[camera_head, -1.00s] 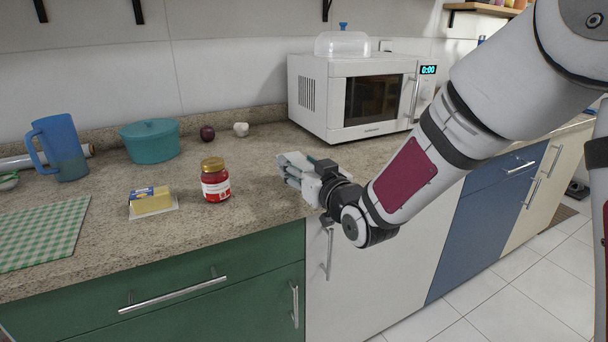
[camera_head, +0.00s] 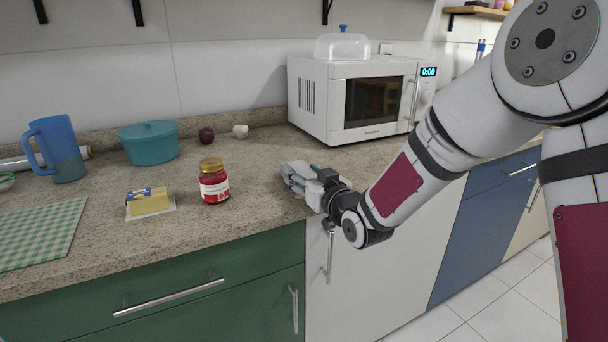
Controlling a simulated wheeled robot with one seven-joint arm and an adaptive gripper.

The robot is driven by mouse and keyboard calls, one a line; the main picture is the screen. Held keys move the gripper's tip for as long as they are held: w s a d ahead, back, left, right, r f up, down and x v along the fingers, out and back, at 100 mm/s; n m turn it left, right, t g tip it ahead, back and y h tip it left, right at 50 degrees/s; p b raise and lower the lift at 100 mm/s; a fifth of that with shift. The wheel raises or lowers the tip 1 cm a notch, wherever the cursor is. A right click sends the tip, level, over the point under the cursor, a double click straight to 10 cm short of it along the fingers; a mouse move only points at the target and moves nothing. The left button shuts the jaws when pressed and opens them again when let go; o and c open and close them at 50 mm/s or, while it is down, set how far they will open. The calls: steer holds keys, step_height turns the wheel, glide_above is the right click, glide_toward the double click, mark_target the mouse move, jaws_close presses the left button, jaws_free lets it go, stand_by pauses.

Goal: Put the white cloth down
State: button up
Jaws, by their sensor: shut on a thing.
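My gripper (camera_head: 293,177) is low at the counter's front edge, right of the red jar, with its fingers pointing left. It is shut on a small pale thing, which I take to be the white cloth. The fingers hide most of it, and its shape and edges are too small to make out. I cannot tell whether it touches the counter (camera_head: 255,212). No other white cloth shows on the counter.
A red jar (camera_head: 214,186) with a gold lid stands left of my gripper, beside butter on a dish (camera_head: 167,207). Behind are a teal pot (camera_head: 150,145), a dark round item (camera_head: 206,135), a small white item (camera_head: 240,131) and a microwave (camera_head: 335,105). Clear counter lies between jar and gripper.

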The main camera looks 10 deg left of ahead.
steer(key=o, duration=1)
steer(key=shift+f, duration=0.1)
steer(key=shift+r, duration=0.2)
steer(key=p+v, duration=0.1)
steer(key=v, duration=1.1)
steer(key=shift+f, duration=0.1)
steer(key=shift+d, duration=0.1)
